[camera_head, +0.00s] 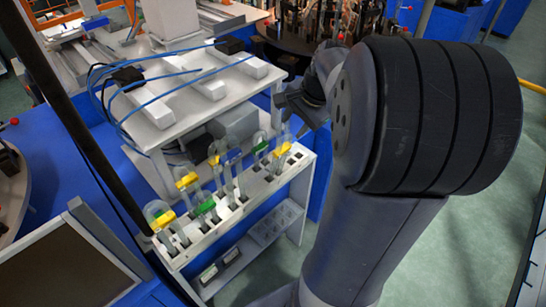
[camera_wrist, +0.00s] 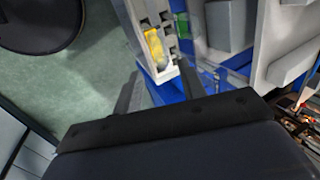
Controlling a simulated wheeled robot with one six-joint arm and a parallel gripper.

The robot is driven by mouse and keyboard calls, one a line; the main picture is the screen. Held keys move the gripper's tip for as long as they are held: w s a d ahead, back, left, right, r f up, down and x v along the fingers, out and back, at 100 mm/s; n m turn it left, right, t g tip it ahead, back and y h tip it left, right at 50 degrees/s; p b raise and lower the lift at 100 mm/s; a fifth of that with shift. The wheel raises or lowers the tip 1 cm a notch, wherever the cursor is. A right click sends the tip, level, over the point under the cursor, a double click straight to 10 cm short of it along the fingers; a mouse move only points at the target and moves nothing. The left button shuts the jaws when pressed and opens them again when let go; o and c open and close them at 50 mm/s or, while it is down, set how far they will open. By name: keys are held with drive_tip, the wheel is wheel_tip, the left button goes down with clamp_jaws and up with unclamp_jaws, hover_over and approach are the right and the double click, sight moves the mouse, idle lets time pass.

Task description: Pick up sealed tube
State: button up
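Several clear looped tubes with yellow or green clips stand in slots along a white rack (camera_head: 232,215) in the head view. A yellow-clipped tube (camera_head: 162,219) is at the left end, and a yellow clip (camera_head: 282,149) is near the right end. I cannot tell which tube is sealed. My gripper (camera_head: 290,104) is beside the rack's right end, partly hidden by my arm. In the wrist view my gripper (camera_wrist: 160,80) has its fingers apart with nothing clearly held between them. The rack end with a yellow clip (camera_wrist: 154,48) lies just beyond the fingertips.
A white platform (camera_head: 165,125) with grey blocks and blue hoses stands behind the rack. A dark round table (camera_head: 310,40) with equipment is at the back. A dark screen (camera_head: 65,270) is at the lower left. Green floor (camera_head: 470,225) is open on the right.

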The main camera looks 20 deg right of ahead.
sight(287, 136)
drive_tip(key=shift+p+x, duration=0.55)
drive_tip(key=shift+x, duration=3.25)
clamp_jaws()
